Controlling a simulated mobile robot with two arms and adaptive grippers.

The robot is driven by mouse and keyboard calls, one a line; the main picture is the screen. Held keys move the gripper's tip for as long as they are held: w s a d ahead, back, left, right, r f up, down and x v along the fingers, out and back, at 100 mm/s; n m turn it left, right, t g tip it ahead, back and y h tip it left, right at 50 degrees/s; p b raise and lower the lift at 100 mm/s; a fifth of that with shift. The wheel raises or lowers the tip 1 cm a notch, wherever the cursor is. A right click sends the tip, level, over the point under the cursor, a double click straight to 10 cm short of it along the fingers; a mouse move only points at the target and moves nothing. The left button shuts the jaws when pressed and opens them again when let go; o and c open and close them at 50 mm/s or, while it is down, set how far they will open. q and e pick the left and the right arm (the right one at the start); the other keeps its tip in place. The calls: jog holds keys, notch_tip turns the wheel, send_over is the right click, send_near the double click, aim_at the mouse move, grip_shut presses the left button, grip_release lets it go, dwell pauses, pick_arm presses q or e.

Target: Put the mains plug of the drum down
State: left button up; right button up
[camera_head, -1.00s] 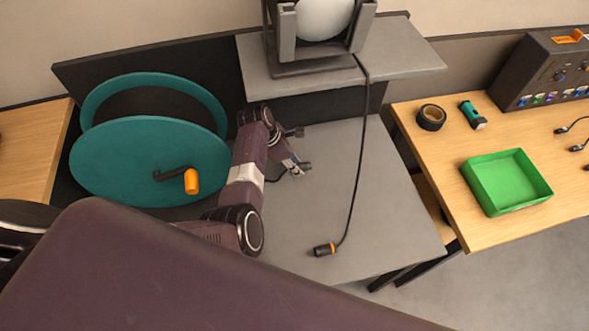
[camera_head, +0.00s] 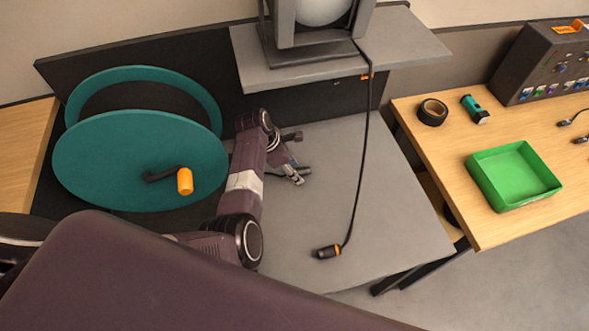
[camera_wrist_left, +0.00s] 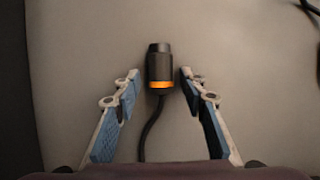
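The drum (camera_head: 110,165) is a teal cable reel with an orange crank handle, standing at the left of the grey table (camera_head: 375,200). Its mains plug (camera_wrist_left: 159,64) is black with an orange band, its cable trailing back toward my wrist. In the head view the plug (camera_head: 304,171) is small and partly hidden by my gripper. My left gripper (camera_head: 297,178) is low over the grey table. In the left wrist view its fingers (camera_wrist_left: 158,76) are open on either side of the plug, with a gap on both sides. The plug seems to lie on the tabletop. My right gripper is out of view.
A wooden table at right holds a green tray (camera_head: 515,177), tape roll (camera_head: 432,112) and control desk (camera_head: 545,65).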

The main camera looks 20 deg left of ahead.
pick_arm(q)
jog(key=v, duration=0.8)
dwell(0.4)
jog(key=shift+w+d+f, duration=0.1)
